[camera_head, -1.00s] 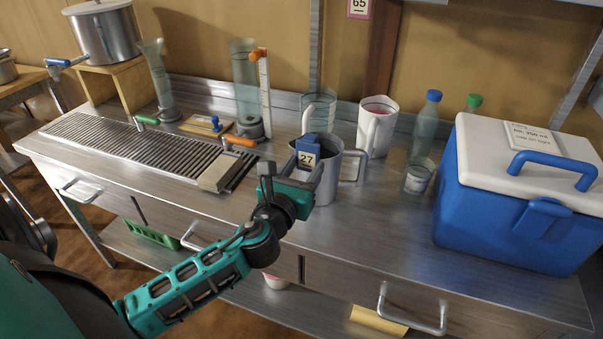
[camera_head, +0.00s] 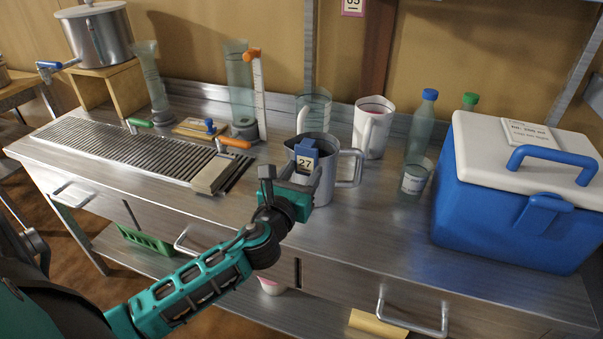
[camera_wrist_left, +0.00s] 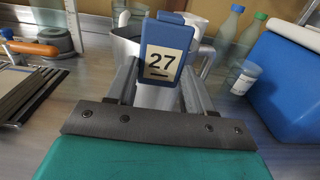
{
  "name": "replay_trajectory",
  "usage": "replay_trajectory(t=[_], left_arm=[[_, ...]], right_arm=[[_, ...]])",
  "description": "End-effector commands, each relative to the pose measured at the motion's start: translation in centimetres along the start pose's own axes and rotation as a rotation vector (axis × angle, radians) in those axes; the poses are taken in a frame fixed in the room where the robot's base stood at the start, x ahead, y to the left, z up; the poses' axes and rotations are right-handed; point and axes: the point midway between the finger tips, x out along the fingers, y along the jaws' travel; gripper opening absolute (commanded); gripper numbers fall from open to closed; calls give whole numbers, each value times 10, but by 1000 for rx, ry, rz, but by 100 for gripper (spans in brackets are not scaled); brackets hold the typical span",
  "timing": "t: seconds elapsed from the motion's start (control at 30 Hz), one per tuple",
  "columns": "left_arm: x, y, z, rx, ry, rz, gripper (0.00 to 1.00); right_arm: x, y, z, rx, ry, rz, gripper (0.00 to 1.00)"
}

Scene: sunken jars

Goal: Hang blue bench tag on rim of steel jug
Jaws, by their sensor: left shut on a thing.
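The blue bench tag (camera_head: 306,148), with a pale card reading 27, is upright at the near side of the steel jug (camera_head: 340,185). My left gripper (camera_head: 293,177) is shut on the tag, just in front of the jug. In the left wrist view the tag (camera_wrist_left: 166,48) stands between the fingers and covers part of the jug's rim (camera_wrist_left: 122,42). The tag's back is hidden, so I cannot tell whether it touches or straddles the rim. The jug stands upright with its handle to the right. My right gripper is not in view.
A white jug (camera_head: 373,130), a clear beaker (camera_head: 314,108) and a labelled glass (camera_head: 415,178) stand close behind and right. A blue cooler (camera_head: 510,205) fills the bench's right side. A slatted drain (camera_head: 120,148) lies left. Bare bench lies in front of the cooler and jug.

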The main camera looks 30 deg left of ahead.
Motion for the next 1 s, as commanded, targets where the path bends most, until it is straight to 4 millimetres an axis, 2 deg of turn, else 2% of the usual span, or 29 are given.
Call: replay_trajectory(t=[1.0], left_arm=[[0,0,-8,0,0,0,5]], right_arm=[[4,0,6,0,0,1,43]])
